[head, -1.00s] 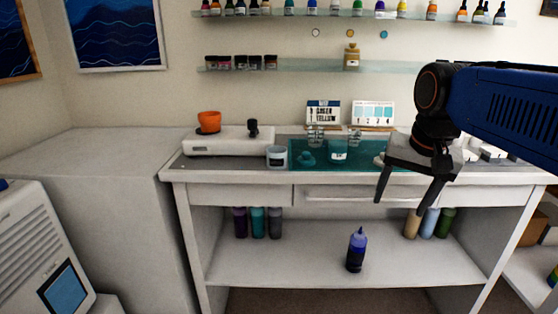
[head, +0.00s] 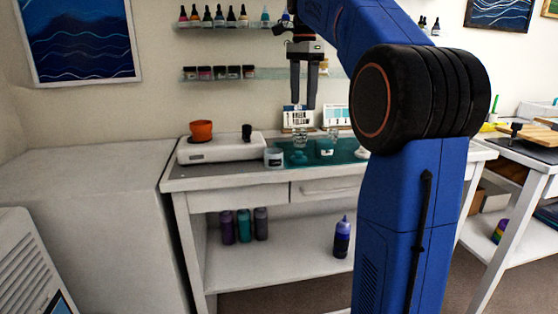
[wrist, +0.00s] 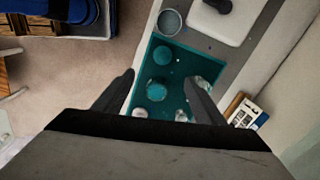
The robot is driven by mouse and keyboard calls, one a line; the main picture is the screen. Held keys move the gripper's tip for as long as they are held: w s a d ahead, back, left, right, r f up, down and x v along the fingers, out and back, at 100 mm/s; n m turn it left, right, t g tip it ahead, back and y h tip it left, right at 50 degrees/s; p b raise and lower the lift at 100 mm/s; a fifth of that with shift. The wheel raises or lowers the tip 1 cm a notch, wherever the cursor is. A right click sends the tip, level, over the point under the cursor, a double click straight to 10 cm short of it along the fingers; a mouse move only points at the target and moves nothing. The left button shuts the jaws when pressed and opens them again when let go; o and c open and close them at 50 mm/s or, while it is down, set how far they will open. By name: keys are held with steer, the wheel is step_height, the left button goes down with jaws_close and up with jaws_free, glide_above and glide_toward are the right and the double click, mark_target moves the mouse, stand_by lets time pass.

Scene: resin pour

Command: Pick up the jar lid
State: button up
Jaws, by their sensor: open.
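A small round teal piece, which looks like the jar lid (head: 299,157), lies on the teal tray (head: 347,158) on the bench. It also shows in the wrist view (wrist: 165,55), beyond my fingertips. A teal-topped jar with a white label (head: 325,148) stands to its right; it shows nearly between my fingers in the wrist view (wrist: 156,90). Another labelled jar (head: 274,158) stands at the tray's left end. My gripper (head: 303,105) points down, open and empty, well above the tray; its fingers show apart in the wrist view (wrist: 164,76).
Clear cups (wrist: 201,86) stand along the tray's back, near upright cards (head: 297,118). A white scale (head: 218,148) with an orange cup (head: 201,130) is at the left. Shelves (head: 215,74) of bottles and jars line the wall behind my gripper.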

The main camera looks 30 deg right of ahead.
glide_above(299, 152)
step_height(299, 152, down, 11)
steer(key=shift+s+a+f, duration=0.1)
steer(key=shift+f, duration=3)
steer(key=shift+c, duration=0.5)
steer(key=c, duration=1)
